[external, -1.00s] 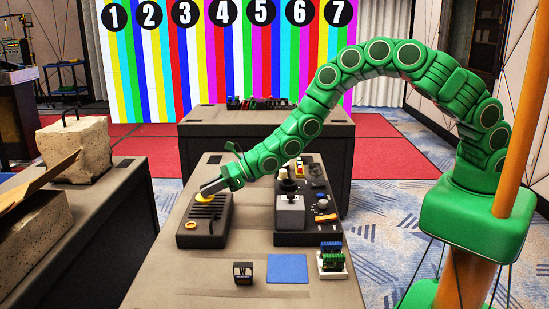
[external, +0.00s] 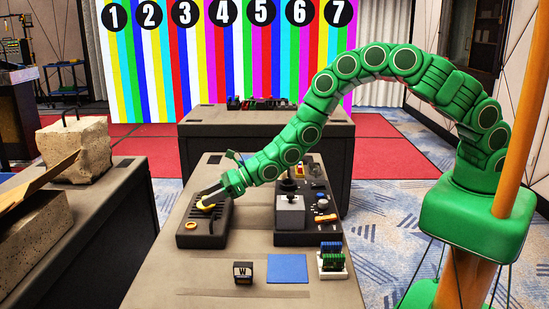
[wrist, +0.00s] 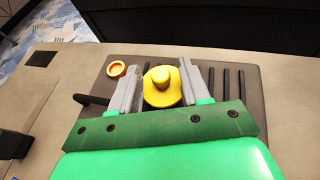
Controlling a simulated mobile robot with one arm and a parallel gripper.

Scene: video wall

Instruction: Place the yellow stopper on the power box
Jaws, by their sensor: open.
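The yellow stopper (external: 206,206), a disc with a round knob, is over the top of a dark slotted box (external: 213,222) on the left of the table. In the wrist view the stopper (wrist: 162,92) is between the two grey fingers of my gripper (wrist: 163,72), close to both. The fingers are open around it, with narrow gaps. My gripper also shows in the external view (external: 208,196), low over the box. The slotted box (wrist: 255,82) lies beneath. I cannot tell whether the stopper's underside rests on it.
An orange ring (wrist: 117,69) sits on the slotted box, left of the stopper in the wrist view. A control panel with a joystick (external: 290,212) stands to the right. A W block (external: 243,272), blue pad (external: 287,269) and green-blue connectors (external: 332,258) are nearer the camera.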

